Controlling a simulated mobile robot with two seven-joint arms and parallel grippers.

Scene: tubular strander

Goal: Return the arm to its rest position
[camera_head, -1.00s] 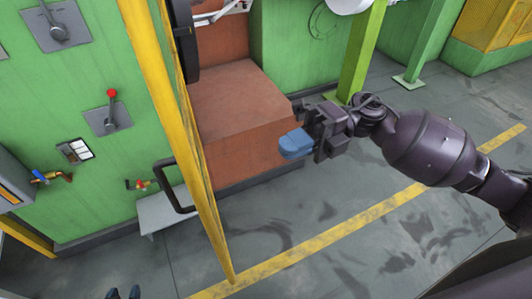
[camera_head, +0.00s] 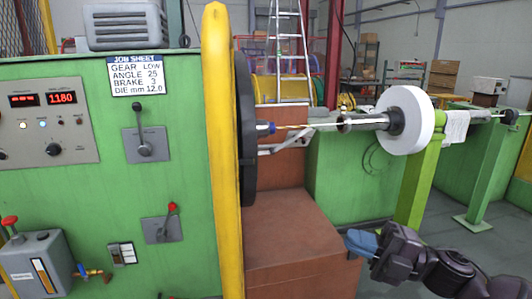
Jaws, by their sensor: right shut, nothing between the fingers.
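My right gripper (camera_head: 361,241), dark with blue fingertips, is at the lower right in the head view. Its fingers are together with nothing between them. It points left, near the right side of the red-brown block (camera_head: 290,230); I cannot tell the exact gap. My right arm (camera_head: 445,272) comes in from the lower right corner, bent, and its upper part is out of the picture. My left gripper is not in this view.
The yellow guard edge (camera_head: 222,150) stands upright left of the block. The green panel (camera_head: 90,170) carries levers, a job sheet (camera_head: 136,76) and a display reading 1180. A white spool (camera_head: 407,120) sits on a shaft above a green post (camera_head: 417,185). Grey floor shows at right.

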